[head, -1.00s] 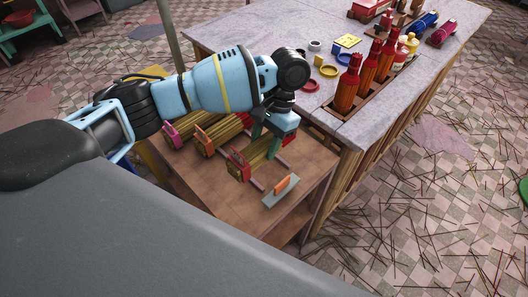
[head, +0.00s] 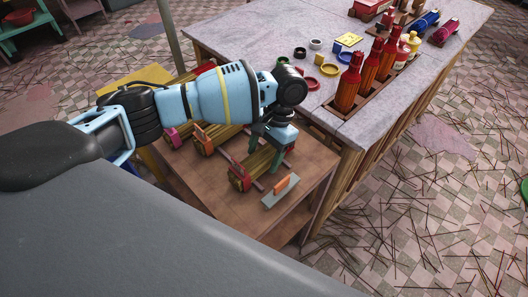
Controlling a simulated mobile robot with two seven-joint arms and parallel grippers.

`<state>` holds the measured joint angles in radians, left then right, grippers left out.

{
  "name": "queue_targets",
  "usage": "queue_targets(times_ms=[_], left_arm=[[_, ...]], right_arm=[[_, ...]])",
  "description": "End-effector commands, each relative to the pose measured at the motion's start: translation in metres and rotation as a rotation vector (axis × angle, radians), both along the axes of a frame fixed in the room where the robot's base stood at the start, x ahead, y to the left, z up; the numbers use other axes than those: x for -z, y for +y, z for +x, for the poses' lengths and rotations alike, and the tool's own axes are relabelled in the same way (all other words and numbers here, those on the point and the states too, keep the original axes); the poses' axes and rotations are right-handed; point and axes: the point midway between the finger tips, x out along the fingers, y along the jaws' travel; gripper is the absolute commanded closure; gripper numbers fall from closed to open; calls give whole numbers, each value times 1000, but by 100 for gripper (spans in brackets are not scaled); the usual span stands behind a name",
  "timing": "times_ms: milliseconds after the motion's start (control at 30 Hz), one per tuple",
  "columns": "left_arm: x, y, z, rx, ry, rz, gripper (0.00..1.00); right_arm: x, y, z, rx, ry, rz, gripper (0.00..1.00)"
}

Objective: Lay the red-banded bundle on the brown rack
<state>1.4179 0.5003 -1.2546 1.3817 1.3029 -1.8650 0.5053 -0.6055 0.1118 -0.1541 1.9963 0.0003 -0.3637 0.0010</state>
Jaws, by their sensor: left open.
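The red-banded bundle (head: 258,161) is a bunch of yellow-brown sticks with a red band at its near end. It appears to lie on the rails of the brown rack (head: 224,154) on the low brown table. My left gripper (head: 271,147) is open, pointing down over the far part of the bundle, with a green finger on either side of it. The far end of the bundle is partly hidden by the gripper. Whether the fingers touch it I cannot tell. My right gripper is not in view.
Bundles with an orange band (head: 203,141) and a pink band (head: 173,138) lie to the left, partly under my arm. A trowel (head: 281,191) with an orange handle lies near the table's right edge.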

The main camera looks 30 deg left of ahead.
Motion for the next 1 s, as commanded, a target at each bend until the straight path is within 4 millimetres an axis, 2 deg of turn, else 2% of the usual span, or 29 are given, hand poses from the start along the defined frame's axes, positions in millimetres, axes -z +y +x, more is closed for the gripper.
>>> queue_targets(times_ms=[267,367,633,800,1000], left_arm=[[-7,0,2,-1,-1,0,36],[-20,-3,6,0,-3,-1,36],[-71,-9,25,0,-5,-2,36],[-101,-12,35,-1,-8,1,36],[-114,-14,40,1,-3,1,36]], right_arm=[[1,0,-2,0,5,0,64],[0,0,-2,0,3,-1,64],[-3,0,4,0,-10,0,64],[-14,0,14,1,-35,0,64],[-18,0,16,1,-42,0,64]])
